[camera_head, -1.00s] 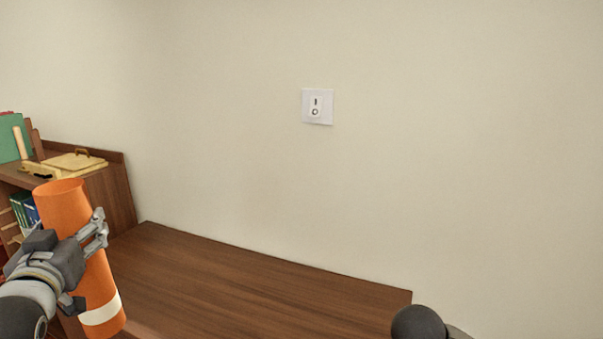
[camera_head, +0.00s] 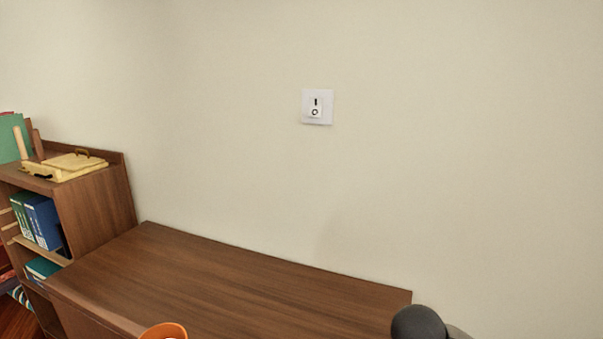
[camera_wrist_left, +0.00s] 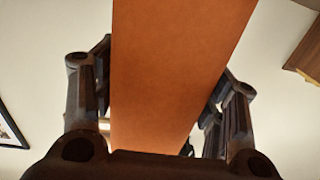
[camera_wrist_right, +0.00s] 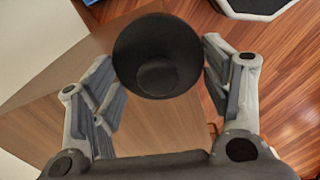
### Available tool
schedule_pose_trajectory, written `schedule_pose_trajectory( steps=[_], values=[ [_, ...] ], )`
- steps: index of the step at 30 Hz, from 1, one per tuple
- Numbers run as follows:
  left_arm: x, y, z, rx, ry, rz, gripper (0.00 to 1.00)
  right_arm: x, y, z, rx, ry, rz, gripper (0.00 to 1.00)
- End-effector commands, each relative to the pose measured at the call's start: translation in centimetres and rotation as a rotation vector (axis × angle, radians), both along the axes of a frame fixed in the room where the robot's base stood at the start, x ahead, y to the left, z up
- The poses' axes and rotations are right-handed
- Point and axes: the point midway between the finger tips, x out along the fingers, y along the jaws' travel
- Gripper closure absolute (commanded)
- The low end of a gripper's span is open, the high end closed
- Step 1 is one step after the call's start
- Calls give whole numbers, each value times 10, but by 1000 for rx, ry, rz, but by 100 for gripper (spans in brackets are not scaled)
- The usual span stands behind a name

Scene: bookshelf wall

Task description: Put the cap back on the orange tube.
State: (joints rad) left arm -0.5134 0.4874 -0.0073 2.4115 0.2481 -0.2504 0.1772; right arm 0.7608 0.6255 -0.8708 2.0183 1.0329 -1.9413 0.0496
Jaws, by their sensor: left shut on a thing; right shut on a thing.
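The orange tube (camera_wrist_left: 175,70) fills the middle of the left wrist view, between the fingers of my left gripper (camera_wrist_left: 163,85), which is shut on it. In the head view only the tube's round upper end (camera_head: 163,331) shows at the bottom edge; the left gripper is out of that view. My right gripper (camera_wrist_right: 160,68) is shut on a black round piece that looks like the cap (camera_wrist_right: 158,35), a wide disc with a smaller round part at its centre. The cap is apart from the tube. The tube's lower part is hidden.
A low brown cabinet top (camera_head: 240,285) lies clear along the wall. A bookshelf (camera_head: 95,200) with books and a yellow box (camera_head: 65,165) stands at the left. A white switch plate (camera_head: 317,107) is on the wall. Wooden floor (camera_wrist_right: 285,85) shows below the right gripper.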

Motion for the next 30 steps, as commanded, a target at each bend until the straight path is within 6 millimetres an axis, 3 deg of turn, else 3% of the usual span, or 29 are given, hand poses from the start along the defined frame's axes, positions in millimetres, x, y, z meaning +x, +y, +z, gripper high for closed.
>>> schedule_pose_trajectory(
  steps=[12, 30],
  values=[
    [-41, -32, -21, 0, -1, -107, 81, 0, 0, 0, 0, 0, 0, 46],
    [-32, -28, -8, -7, -5, 55, 81, 0, 0, 0, 0, 0, 0, 46]
  ],
)
